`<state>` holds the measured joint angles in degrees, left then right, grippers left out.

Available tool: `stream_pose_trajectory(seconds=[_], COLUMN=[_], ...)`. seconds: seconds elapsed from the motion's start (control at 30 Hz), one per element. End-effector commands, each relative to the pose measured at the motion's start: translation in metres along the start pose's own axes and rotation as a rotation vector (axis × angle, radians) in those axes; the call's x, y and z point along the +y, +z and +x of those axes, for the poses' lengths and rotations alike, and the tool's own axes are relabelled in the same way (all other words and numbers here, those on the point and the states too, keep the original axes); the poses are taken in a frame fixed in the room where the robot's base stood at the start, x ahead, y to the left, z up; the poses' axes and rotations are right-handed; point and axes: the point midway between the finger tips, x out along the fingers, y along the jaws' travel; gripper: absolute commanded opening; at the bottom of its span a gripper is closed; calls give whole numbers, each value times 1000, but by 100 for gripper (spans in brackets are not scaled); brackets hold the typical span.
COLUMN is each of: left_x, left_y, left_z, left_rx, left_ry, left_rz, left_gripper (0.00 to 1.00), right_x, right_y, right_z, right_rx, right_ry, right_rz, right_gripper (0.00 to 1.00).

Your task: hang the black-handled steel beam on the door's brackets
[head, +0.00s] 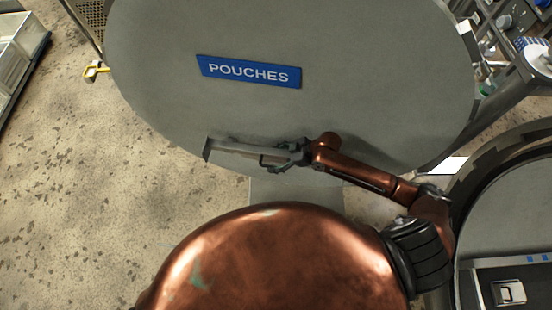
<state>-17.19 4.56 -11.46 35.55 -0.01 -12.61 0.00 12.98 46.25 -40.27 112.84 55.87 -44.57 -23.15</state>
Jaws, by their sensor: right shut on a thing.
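The grey round door (330,45) fills the upper middle of the head view and bears a blue POUCHES sign (248,71). The steel beam (236,147) is a pale bar running left from my right gripper, in front of the door's lower part. My right gripper (278,157) is shut on the beam near its right end and hides the grip area, so the black handle is not clear. A dark piece (207,149) shows at the beam's left end; I cannot tell whether it is a bracket or whether the beam touches the door. My left gripper is not in view.
A round vessel opening with a dark rim (478,190) stands at the right. A yellow handle (96,70) sticks out left of the door. A pale container (14,50) is at the upper left. The speckled floor (75,190) at the left is clear.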

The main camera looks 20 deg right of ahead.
Motion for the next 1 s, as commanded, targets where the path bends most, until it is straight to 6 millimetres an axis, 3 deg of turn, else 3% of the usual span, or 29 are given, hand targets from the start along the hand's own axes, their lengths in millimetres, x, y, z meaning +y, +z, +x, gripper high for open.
stream_pose_trajectory(seconds=[0.17,0.2,0.47,1.0], left_x=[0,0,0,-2], left_y=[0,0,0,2], left_z=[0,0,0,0], left_rx=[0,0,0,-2], left_ry=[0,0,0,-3], left_rz=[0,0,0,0], left_gripper=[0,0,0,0], right_x=[-2,-2,-1,3], right_y=[2,3,3,5], right_z=[1,2,1,-3], right_rx=[-3,-4,-4,-9], right_ry=[-4,-4,-2,5], right_rz=[4,4,3,3], right_gripper=[3,63,81,81])
